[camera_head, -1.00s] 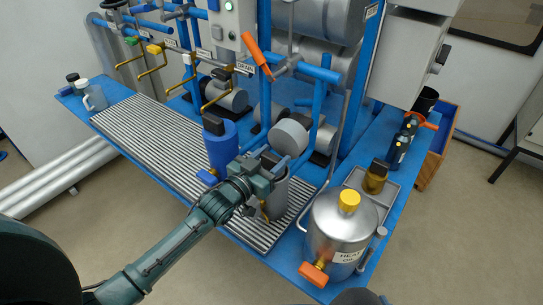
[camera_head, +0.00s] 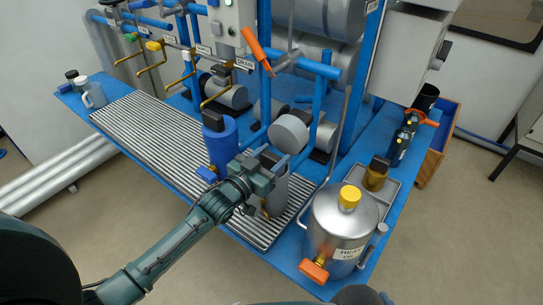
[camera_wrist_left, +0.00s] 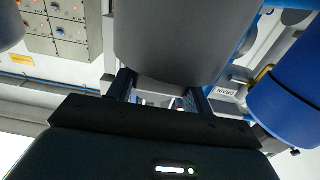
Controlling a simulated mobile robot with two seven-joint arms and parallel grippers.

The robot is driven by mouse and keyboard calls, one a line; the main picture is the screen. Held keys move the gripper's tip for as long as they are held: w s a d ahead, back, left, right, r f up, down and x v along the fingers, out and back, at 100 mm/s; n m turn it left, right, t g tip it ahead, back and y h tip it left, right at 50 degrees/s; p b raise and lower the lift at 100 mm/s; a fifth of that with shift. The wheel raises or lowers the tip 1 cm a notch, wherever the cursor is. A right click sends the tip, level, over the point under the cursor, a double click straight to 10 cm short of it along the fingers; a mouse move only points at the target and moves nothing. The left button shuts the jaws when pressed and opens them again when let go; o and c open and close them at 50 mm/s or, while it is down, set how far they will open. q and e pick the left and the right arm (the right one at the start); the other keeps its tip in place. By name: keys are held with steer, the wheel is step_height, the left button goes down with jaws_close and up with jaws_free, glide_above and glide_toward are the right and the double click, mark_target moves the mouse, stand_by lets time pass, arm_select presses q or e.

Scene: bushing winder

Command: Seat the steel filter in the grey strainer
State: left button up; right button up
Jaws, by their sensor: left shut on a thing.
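The grey strainer (camera_head: 276,190) is an upright grey cylinder near the front right of the slatted drain grate, just right of the blue strainer (camera_head: 222,150). In the left wrist view, which looks upside down, a large grey cylinder (camera_wrist_left: 185,40) fills the top and the blue strainer (camera_wrist_left: 290,100) is at the right. My left gripper (camera_head: 268,168) is at the top of the grey strainer, shut on the steel filter. The filter's body is hidden by the gripper and strainer; I cannot tell how deep it sits. My right gripper is not in view.
A steel heat-oil tank (camera_head: 340,230) with a yellow cap stands at the right. A brass piece with a black handle (camera_head: 376,175) sits in a tray behind it. Blue pipes and drums stand close behind the strainers. The slatted grate (camera_head: 150,130) is clear at left.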

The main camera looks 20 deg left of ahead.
arm_select(q)
steer(key=shift+f, duration=0.1)
steer(key=o, duration=1.4)
steer(key=v, duration=1.3)
steer(key=shift+s, duration=0.1)
